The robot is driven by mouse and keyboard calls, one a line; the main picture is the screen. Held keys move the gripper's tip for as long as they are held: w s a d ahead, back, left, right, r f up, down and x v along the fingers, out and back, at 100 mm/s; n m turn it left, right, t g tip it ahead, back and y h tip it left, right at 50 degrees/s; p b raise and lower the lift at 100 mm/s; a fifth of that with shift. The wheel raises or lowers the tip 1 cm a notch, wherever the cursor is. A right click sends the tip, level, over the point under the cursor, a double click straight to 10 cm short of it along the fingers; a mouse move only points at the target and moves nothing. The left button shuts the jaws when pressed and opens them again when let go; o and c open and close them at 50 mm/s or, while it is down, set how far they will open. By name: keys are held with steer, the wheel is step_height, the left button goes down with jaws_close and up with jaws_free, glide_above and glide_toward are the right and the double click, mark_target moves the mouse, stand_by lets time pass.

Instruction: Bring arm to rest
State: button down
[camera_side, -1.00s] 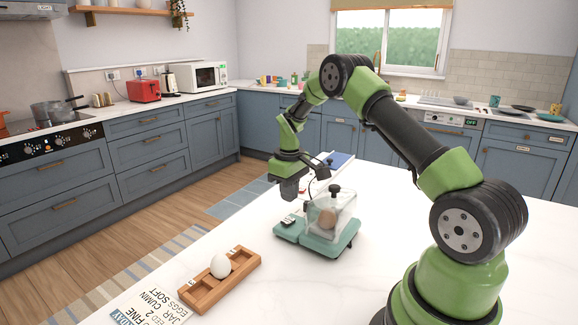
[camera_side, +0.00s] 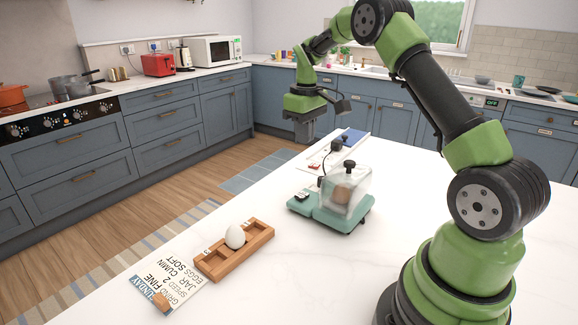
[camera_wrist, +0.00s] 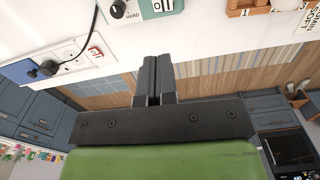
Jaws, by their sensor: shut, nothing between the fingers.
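My gripper (camera_side: 303,136) hangs in the air beyond the teal egg cooker (camera_side: 327,212), near the island's far edge. It is shut and empty; the wrist view shows its two dark fingers (camera_wrist: 153,65) pressed together. The cooker has a clear cover (camera_side: 352,187) with a brown egg (camera_side: 342,194) under it. A white egg (camera_side: 235,237) sits in a wooden rack (camera_side: 228,264) at the front left. The gripper touches none of these. In the wrist view the cooker (camera_wrist: 160,8) and rack (camera_wrist: 245,10) show only partly at the top.
A printed card (camera_side: 165,282) lies beside the rack. The white worktop (camera_side: 290,275) is clear between the rack and my base.

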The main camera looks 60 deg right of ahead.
steer(key=s+a+r+m+t, duration=0.1)
steer(key=s+a+r+t, duration=0.35)
steer(key=a+r, duration=0.8)
steer(key=s+a+m+t+y, duration=0.1)
steer(key=s+a, duration=0.3)
steer(key=s, duration=0.4)
steer(key=s+a+m+t+y, duration=0.1)
steer(key=s+a, duration=0.3)
steer(key=s, duration=0.4)
steer(key=shift+s+a+r, duration=0.25)
steer(key=shift+a+r, duration=0.15)
steer(key=shift+r, duration=0.05)
steer(key=shift+t, duration=0.25)
